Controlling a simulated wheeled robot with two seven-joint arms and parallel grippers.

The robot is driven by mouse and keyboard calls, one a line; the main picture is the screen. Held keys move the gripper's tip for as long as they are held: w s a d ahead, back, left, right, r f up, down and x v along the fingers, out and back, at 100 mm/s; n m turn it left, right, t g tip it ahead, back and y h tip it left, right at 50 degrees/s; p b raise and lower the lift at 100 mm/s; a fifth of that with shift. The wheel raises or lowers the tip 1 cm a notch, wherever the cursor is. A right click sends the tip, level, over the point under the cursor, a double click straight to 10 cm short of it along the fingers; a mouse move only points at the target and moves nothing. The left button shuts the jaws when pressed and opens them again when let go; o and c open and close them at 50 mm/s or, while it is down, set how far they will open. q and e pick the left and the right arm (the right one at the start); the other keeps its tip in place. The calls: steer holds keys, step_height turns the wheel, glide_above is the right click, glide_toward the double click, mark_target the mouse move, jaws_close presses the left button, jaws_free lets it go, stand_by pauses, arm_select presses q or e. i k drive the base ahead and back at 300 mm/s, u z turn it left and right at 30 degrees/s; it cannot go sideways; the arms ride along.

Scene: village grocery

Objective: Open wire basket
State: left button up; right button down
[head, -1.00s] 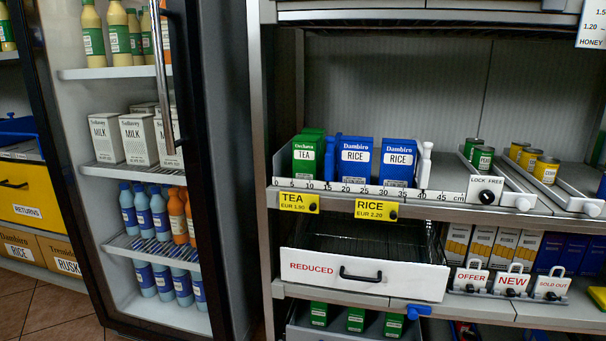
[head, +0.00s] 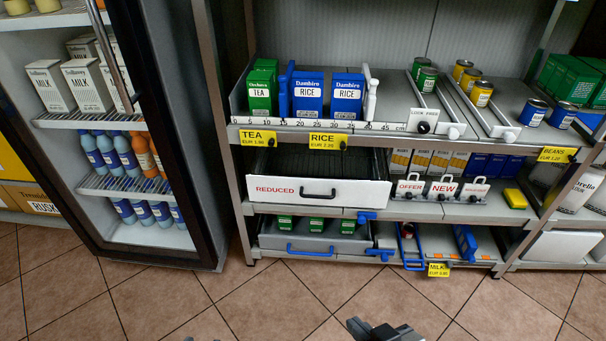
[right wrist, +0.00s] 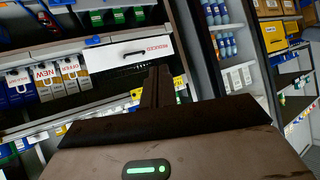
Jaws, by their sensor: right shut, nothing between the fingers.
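The wire basket has a white front panel marked REDUCED (head: 272,190) with a black bar handle (head: 318,191). It sits on the shelf below the tea and rice boxes, and its dark wire inside (head: 320,163) shows above the panel. The basket front also shows in the right wrist view (right wrist: 112,56), tilted, beyond the fingers. My right gripper (head: 372,327) is at the bottom edge of the head view, low and well short of the basket. Its fingers (right wrist: 156,84) are together and empty. Only small tips of my left gripper (head: 200,339) show at the bottom edge.
A lower drawer with a blue handle (head: 317,251) is directly beneath the basket. The fridge with its dark-framed door (head: 180,150) stands left. Sign holders (head: 442,188) and boxes are right of the basket. The tiled floor (head: 270,300) in front is clear.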

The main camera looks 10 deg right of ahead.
mark_target(359, 192)
steer(key=z, duration=0.4)
steer(key=k, duration=0.3)
steer(key=u, duration=1.45)
steer(key=i, duration=0.85)
steer(key=z, duration=0.6)
steer(key=i, duration=0.4)
steer(key=z, duration=0.45)
